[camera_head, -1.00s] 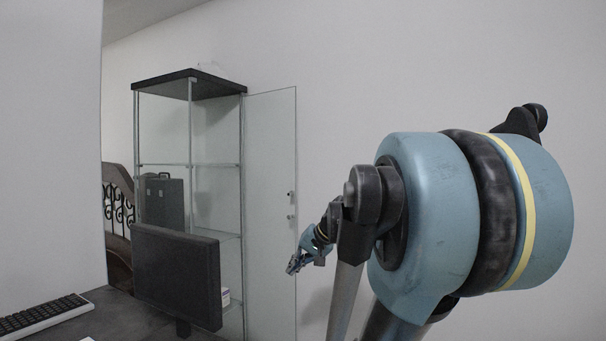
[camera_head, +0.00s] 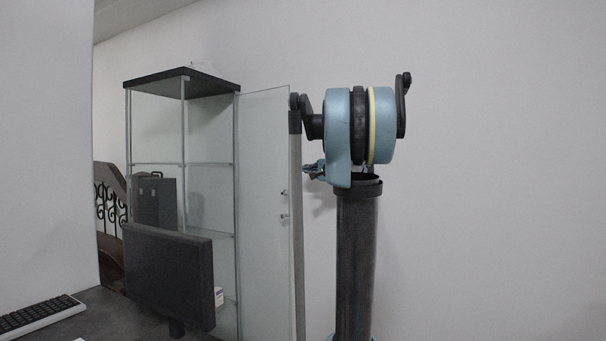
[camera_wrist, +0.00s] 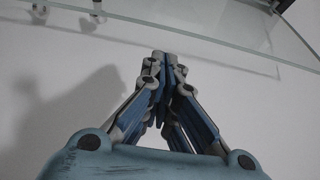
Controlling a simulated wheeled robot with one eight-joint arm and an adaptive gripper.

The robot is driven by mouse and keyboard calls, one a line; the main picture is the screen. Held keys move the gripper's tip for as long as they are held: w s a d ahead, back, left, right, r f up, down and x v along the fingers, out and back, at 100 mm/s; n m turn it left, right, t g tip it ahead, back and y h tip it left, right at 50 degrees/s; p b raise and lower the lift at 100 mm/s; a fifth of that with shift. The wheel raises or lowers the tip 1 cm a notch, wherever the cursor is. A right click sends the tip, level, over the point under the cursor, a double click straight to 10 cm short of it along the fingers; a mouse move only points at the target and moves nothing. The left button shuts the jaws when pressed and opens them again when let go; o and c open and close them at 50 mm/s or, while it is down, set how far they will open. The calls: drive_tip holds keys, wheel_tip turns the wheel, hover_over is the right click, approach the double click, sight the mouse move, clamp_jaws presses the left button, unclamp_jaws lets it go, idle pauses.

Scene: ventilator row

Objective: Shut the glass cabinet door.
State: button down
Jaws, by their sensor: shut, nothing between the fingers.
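The glass cabinet (camera_head: 182,77) stands at the left of the head view with a dark top and glass shelves. Its glass door (camera_head: 264,150) is swung wide open to the right, with small metal fittings (camera_head: 284,204) near its free edge. My gripper (camera_head: 308,170) is just to the right of that edge, partly hidden by my arm. In the wrist view my gripper (camera_wrist: 162,58) is shut and empty, its fingertips pointing up at the picture's top. The door's glass edge (camera_wrist: 225,45) crosses the top of the wrist view, beyond the fingertips. I see no clear contact.
A dark monitor (camera_head: 168,275) and a keyboard (camera_head: 40,315) are on the desk (camera_head: 112,318) in front of the cabinet. A dark case (camera_head: 155,200) shows at the cabinet's left side. A bare wall (camera_head: 500,150) lies behind, with free room at right.

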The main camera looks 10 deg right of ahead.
drive_tip(key=x, duration=0.9)
drive_tip(key=shift+s+f, duration=0.1)
drive_tip(key=shift+s, duration=0.1)
